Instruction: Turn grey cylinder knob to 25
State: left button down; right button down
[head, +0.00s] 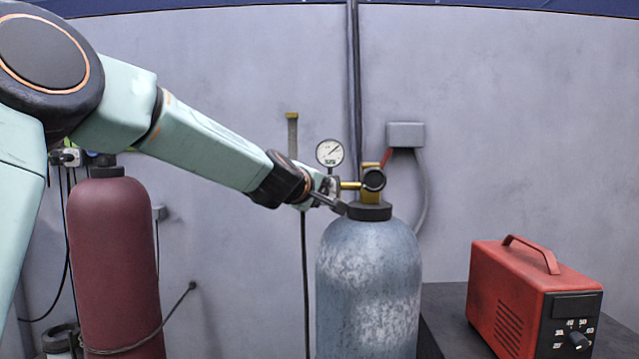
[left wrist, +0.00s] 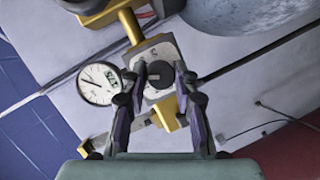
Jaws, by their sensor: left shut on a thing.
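The grey cylinder (head: 370,285) stands upright in the middle of the head view, with a dark collar and brass valve fittings on top. Its round gauge (head: 329,152) has a white face and a small readout; it also shows in the left wrist view (left wrist: 95,88), too small to read surely. My left gripper (head: 335,196) reaches the regulator from the left. In the left wrist view my left gripper (left wrist: 160,80) is shut on the dark round knob (left wrist: 160,73), one finger on each side. The knob is hidden by the gripper in the head view. My right gripper is out of view.
A dark red cylinder (head: 112,265) stands at the left, with a strap around it. A red box with a handle and dial (head: 520,295) sits on a dark surface at the right. A grey wall box (head: 405,135), conduits and cables are on the wall behind.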

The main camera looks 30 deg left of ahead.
pick_arm(q)
jog(key=m+g+y, duration=0.1)
jog(key=m, duration=0.2)
jog(key=shift+d, duration=0.15)
jog(key=m+g, duration=0.1)
jog(key=m+y, duration=0.1)
jog(key=m, duration=0.1)
jog(key=shift+w+d+g+y, duration=0.1)
jog(key=shift+g+y, duration=0.2)
jog(key=shift+g, duration=0.1)
jog(key=m+y, duration=0.1)
jog(key=m, duration=0.1)
jog(key=m+g+y, duration=0.1)
jog(key=m, duration=0.1)
jog(key=shift+w+d+f+m+g+y, duration=0.1)
jog(key=shift+m+g+y, duration=0.2)
jog(key=shift+y, duration=0.1)
dwell(0.5)
jog(key=c, duration=1)
grip_release()
